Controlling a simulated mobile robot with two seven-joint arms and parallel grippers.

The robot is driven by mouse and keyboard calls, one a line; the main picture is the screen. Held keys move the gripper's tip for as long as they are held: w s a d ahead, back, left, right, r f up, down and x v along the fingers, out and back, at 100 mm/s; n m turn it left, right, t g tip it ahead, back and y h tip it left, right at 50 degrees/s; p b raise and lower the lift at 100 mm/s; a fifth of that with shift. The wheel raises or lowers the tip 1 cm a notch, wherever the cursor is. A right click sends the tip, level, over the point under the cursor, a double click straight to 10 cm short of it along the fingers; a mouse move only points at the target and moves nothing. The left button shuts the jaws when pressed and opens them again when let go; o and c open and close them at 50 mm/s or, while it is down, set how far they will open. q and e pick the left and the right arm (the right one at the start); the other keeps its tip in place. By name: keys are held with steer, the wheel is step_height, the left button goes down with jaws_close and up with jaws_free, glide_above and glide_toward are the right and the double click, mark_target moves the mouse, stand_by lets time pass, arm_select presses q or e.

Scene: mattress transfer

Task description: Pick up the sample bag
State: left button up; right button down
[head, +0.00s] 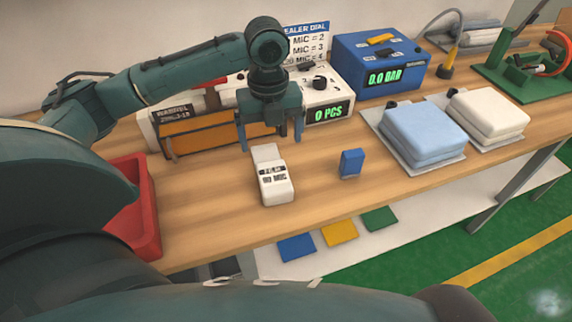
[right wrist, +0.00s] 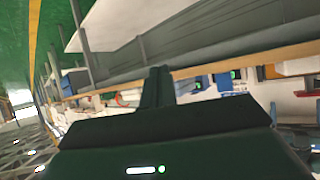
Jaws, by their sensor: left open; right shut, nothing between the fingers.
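A white bag-like item (head: 275,182) with a black label ending in "MIC" lies on the wooden bench, and it is the thing that best fits the sample bag. My left gripper (head: 271,135) is open, with its two blue-grey fingers pointing down. It appears above and behind the white item in the head view, with nothing between its fingers. My right gripper (right wrist: 157,88) shows in the right wrist view with its fingers together and empty, away from the white item.
A small blue block (head: 351,162) stands right of the white item. Behind are a white sealer (head: 318,85) reading "0 PCS" and a blue box (head: 378,62) reading "0.0 BAR". Light-blue (head: 424,130) and white (head: 488,112) cushions lie right. A red bin (head: 148,215) is at left.

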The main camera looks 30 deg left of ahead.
mark_target(272, 170)
arm_select(q)
steer(key=f, duration=0.6)
steer(key=shift+s+f, duration=0.25)
steer(key=shift+f, duration=0.15)
steer(key=shift+w+a+f, duration=0.1)
steer(key=shift+w+f, duration=0.05)
steer(key=shift+f, duration=0.85)
steer(key=shift+w+a+f, duration=0.1)
steer(key=shift+w+f, duration=0.05)
steer(key=shift+f, duration=0.9)
steer(key=shift+w+a+f, duration=0.1)
steer(key=shift+w+f, duration=0.05)
steer(key=shift+f, duration=0.85)
arm_select(e)
steer(key=shift+s+a+f, duration=0.1)
steer(key=shift+s+f, duration=0.45)
steer(key=shift+s, duration=0.2)
arm_select(q)
steer(key=shift+c, duration=0.2)
steer(key=c, duration=1)
steer(key=shift+c, duration=0.4)
steer(key=shift+r, duration=0.15)
